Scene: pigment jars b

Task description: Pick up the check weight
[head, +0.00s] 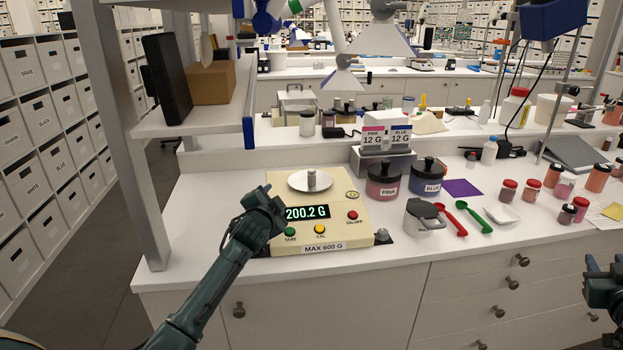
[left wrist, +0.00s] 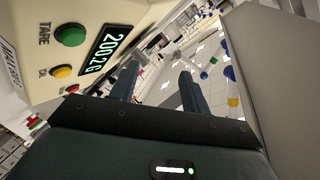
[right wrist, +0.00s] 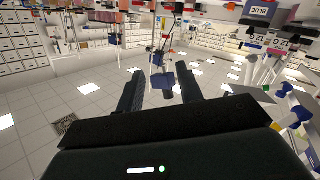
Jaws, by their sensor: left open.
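The check weight, a small grey metal cylinder (head: 312,179), stands on the round pan (head: 327,184) of the cream scale (head: 335,222). The scale's display (head: 307,212) reads 200.2 G; part of it also shows in the left wrist view (left wrist: 104,45). My left gripper (head: 266,192) is at the scale's left side, beside the display and apart from the weight. In the left wrist view its fingers (left wrist: 158,85) are spread with nothing between them. My right gripper (head: 598,268) is at the right edge, far from the scale; its fingers (right wrist: 158,88) are spread and empty.
A shelf post (head: 140,190) rises at left.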

